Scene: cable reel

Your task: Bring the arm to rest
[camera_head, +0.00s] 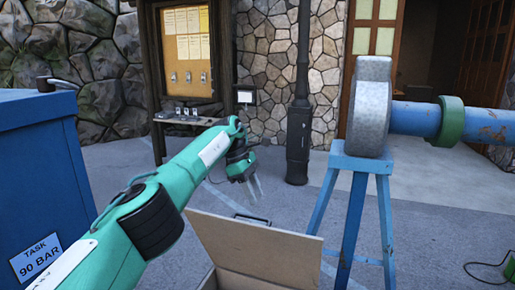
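My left arm comes in from the lower left, teal with a black joint. It reaches toward the middle of the view. My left gripper (256,191) hangs at its end with the fingers pointing down. Its two pale fingers show apart, with nothing seen between them. It is in the air and looks to be above or behind the raised lid of a box (255,245); the exact distance is unclear. My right gripper is not in view.
A grey disc (369,105) with a blue shaft (415,119) and green collar (451,121) rests on a blue stand (350,215) at right. A blue cabinet (40,170) labelled "TASK 90 BAR" stands left. Behind are a notice board (186,48) and a dark post (299,130).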

